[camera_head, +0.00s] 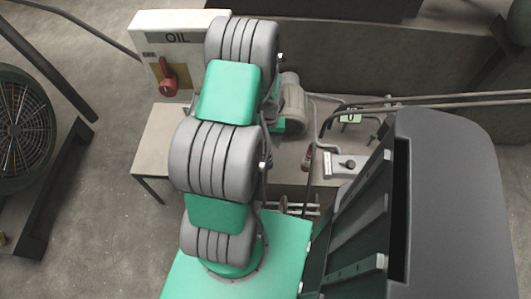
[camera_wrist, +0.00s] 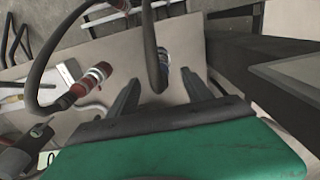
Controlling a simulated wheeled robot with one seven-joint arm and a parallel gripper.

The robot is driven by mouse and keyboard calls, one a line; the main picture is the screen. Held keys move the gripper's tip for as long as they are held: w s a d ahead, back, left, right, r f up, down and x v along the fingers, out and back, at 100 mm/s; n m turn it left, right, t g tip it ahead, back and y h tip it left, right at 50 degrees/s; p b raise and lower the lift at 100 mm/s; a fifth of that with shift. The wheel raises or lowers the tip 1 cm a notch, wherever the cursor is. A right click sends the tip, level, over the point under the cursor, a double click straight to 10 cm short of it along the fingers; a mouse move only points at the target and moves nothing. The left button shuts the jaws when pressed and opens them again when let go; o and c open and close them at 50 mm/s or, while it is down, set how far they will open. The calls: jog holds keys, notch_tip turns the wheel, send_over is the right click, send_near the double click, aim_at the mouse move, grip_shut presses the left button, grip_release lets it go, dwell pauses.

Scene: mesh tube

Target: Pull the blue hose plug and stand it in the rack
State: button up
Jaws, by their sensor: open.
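The hose hangs down between the fingers of my gripper (camera_wrist: 160,80). The fingers are spread, one on each side, and I see no clear contact. How deep the plug sits between them I cannot tell. In the head view my own arm hides the fingers and the plug. Pale bars (camera_wrist: 108,12) at the top of the wrist view may be part of the rack; I cannot tell.
A red-collared hose fitting (camera_wrist: 80,90) stands left of my gripper, with its hose looping over. The bench (camera_head: 160,130) carries pipes and a grey block (camera_head: 345,165). The OIL box (camera_head: 178,48) with a red handle stands at its back left. A dark wall (camera_head: 370,60) runs behind.

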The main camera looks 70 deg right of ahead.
aim_at(268, 154)
notch_tip(268, 154, down, 9)
jog(key=b, duration=0.7)
dwell(0.8)
grip_shut()
dwell(0.4)
jog(key=shift+r, duration=0.15)
dwell(0.3)
jog(key=shift+r+p, duration=2.35)
jog(key=shift+r, duration=0.55)
